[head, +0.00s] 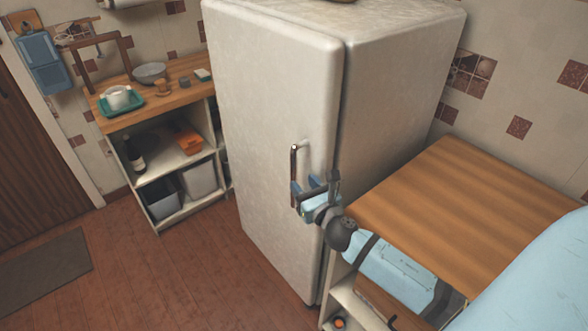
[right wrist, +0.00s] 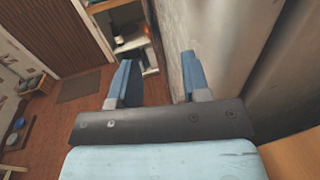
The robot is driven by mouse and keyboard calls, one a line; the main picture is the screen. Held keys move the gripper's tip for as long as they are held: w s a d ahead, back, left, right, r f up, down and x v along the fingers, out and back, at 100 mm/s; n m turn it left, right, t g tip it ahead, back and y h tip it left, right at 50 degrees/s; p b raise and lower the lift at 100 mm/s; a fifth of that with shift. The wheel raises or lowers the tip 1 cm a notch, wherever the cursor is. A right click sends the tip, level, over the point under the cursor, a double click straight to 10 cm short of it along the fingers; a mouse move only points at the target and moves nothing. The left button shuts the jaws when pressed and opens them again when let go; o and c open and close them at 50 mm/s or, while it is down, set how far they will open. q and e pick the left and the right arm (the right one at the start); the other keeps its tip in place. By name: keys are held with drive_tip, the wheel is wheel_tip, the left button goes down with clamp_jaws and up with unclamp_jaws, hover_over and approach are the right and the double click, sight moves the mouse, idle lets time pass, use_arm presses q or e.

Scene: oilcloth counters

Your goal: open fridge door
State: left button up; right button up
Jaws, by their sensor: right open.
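The fridge (head: 285,95) is a tall, worn cream-white block, and its door looks shut against the body. A slim vertical metal handle (head: 294,158) sits on the door front near its right edge. My right gripper (head: 307,188) is open, with its blue fingers at the lower part of the handle. I cannot tell whether they touch it. In the right wrist view the open fingers (right wrist: 159,78) show no handle clearly between them, and the pale fridge (right wrist: 225,35) is close on the right. My left gripper is out of view.
A wooden counter (head: 470,200) stands right of the fridge, close to my right arm. A shelf unit (head: 187,152) with a teal tray (head: 121,104) and bowl (head: 150,72) stands left.

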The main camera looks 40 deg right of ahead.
sight(295, 174)
drive_tip(key=w, duration=0.6)
drive_tip(key=shift+d, duration=0.4)
drive_tip(key=shift+c, duration=0.3)
clamp_jaws()
